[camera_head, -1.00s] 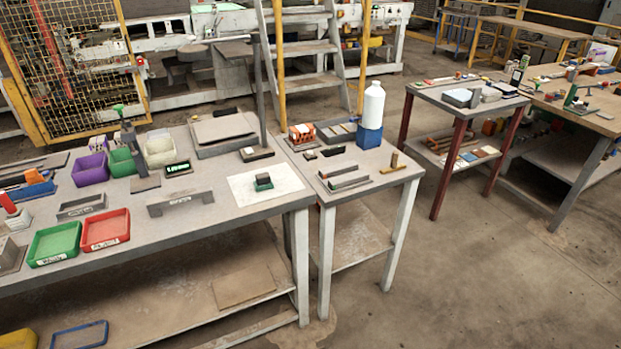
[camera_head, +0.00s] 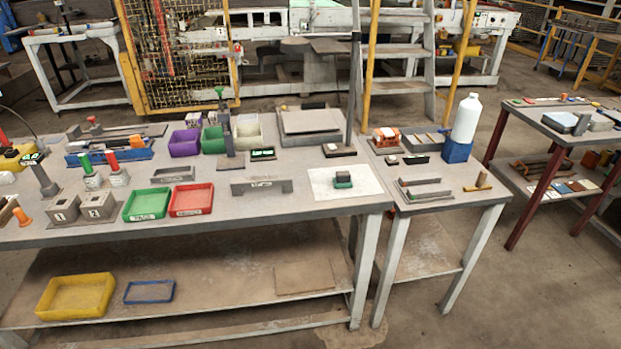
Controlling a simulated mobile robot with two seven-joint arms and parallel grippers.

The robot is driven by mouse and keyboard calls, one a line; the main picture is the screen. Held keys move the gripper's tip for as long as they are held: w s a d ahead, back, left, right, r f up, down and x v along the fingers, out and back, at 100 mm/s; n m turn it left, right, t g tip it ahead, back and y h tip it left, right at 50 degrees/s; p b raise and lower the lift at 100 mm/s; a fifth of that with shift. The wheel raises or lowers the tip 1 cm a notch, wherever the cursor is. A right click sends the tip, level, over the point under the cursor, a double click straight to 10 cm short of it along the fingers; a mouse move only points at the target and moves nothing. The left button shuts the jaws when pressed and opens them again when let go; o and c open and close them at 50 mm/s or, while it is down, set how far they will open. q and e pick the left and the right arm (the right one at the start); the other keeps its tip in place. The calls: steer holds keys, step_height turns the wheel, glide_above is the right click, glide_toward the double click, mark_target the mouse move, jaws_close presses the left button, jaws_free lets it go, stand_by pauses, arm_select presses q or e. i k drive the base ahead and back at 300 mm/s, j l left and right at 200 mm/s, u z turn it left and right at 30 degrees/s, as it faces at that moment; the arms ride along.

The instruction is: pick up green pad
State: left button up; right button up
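A small green pad (camera_head: 343,177) shows on the white sheet (camera_head: 320,190) near the right end of the long grey workbench. It seems to be on or part of a small dark block; at this size I cannot tell where one ends and the other begins. Neither of my grippers is in view.
A smaller table (camera_head: 455,192) with a white bottle (camera_head: 466,118) adjoins on the right. Floor in front is clear at right.

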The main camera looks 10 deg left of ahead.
mark_target(343, 180)
steer(key=l+u, duration=0.1)
steer(key=u, duration=0.35)
steer(key=i+l+u, duration=0.1)
steer(key=u, duration=0.35)
steer(key=l+u, duration=0.15)
steer(key=u, duration=0.3)
steer(key=l+u, duration=0.3)
steer(key=l, duration=0.15)
steer(key=l+u, duration=0.3)
steer(key=l, duration=0.15)
steer(key=k+l+u, duration=0.1)
steer(key=l, duration=0.35)
steer(key=k+l+u, duration=0.15)
steer(key=l, duration=0.35)
steer(key=i, duration=0.05)
